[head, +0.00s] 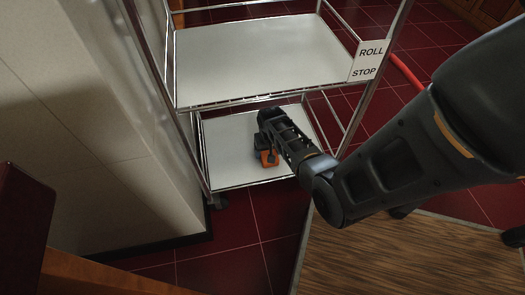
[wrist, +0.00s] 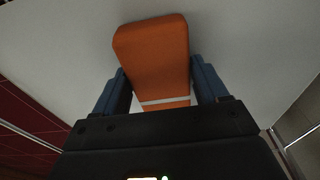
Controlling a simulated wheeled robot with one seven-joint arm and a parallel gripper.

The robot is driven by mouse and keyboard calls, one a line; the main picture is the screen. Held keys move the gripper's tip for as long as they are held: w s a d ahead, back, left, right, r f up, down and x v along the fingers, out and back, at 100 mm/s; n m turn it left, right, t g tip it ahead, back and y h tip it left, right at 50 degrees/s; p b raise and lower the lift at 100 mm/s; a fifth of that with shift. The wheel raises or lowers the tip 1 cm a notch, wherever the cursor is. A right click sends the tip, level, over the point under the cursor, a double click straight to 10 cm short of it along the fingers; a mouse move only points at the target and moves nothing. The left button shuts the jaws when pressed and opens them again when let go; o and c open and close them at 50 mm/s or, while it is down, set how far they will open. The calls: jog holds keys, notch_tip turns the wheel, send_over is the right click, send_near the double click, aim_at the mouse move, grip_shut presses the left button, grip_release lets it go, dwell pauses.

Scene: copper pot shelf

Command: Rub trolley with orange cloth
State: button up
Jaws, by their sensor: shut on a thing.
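The trolley (head: 250,62) is a metal frame with pale flat shelves, standing in the middle of the head view. My gripper (head: 268,152) reaches in over its lower shelf (head: 225,150). The orange cloth (head: 267,158) shows in the head view at my gripper's tip, partly hidden by it. In the wrist view the orange cloth (wrist: 152,55) looks like a thick folded block between the two blue fingers of my gripper (wrist: 160,90). My gripper is shut on it. The pale shelf surface lies just behind the cloth; I cannot tell whether they touch.
A sign reading "ROLL STOP" (head: 367,60) hangs at the trolley's right front post. The upper shelf is above my gripper. A pale wall (head: 95,120) stands close on the left. A wooden surface (head: 400,255) is at the lower right. Red tiled floor (head: 230,230) shows between.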

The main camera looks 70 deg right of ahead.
aim_at(250, 159)
jog(key=shift+s+d+f+p, duration=0.15)
jog(key=shift+s+d, duration=0.25)
jog(key=shift+s, duration=0.4)
jog(key=shift+s+d+r+p, duration=0.1)
jog(key=shift+s+d, duration=0.35)
jog(key=shift+s, duration=0.3)
jog(key=shift+s+d+f+p, duration=0.15)
jog(key=shift+s+d, duration=0.25)
jog(key=shift+s, duration=0.4)
jog(key=shift+r, duration=0.2)
